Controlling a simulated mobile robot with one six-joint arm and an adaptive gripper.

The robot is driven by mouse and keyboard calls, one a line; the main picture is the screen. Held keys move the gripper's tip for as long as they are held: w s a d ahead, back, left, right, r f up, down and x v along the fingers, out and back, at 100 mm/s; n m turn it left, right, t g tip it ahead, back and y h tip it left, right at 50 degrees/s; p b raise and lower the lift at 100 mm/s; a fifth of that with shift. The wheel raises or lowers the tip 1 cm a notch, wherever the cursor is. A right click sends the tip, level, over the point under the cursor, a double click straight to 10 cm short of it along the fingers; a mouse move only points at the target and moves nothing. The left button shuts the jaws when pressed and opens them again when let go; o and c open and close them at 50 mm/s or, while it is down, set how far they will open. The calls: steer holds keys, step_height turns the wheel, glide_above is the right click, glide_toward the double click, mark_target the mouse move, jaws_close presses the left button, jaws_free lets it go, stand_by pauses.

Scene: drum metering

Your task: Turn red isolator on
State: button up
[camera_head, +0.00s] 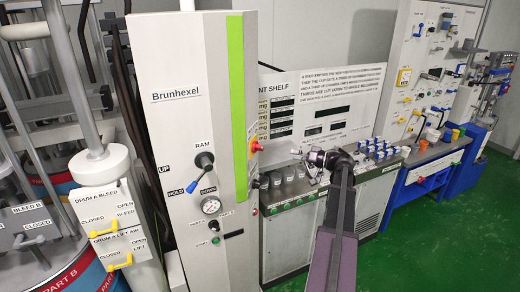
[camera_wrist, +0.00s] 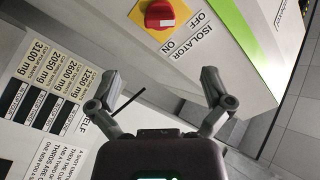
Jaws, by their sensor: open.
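The red isolator knob (camera_wrist: 160,13) sits on a yellow square plate at the top of the wrist view. Labels OFF and ISOLATOR ON are printed beside it on the cabinet's side face. In the head view the red isolator (camera_head: 256,147) juts from the right side of the Brunhexel cabinet (camera_head: 180,120). My gripper (camera_wrist: 165,85) is open and empty, its two fingers spread apart below the knob in the wrist view. In the head view my gripper (camera_head: 308,154) is right of the isolator, apart from it.
A ram lever (camera_head: 204,160) and gauge (camera_head: 211,206) are on the cabinet front. Blue benches (camera_head: 425,175) stand further right; the green floor (camera_head: 450,240) is clear.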

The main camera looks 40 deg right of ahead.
mark_target(263, 149)
steer(key=x, duration=1.3)
steer(key=shift+w+a, duration=0.2)
steer(key=shift+w, duration=0.05)
steer(key=shift+r, duration=0.1)
steer(key=c, duration=1.1)
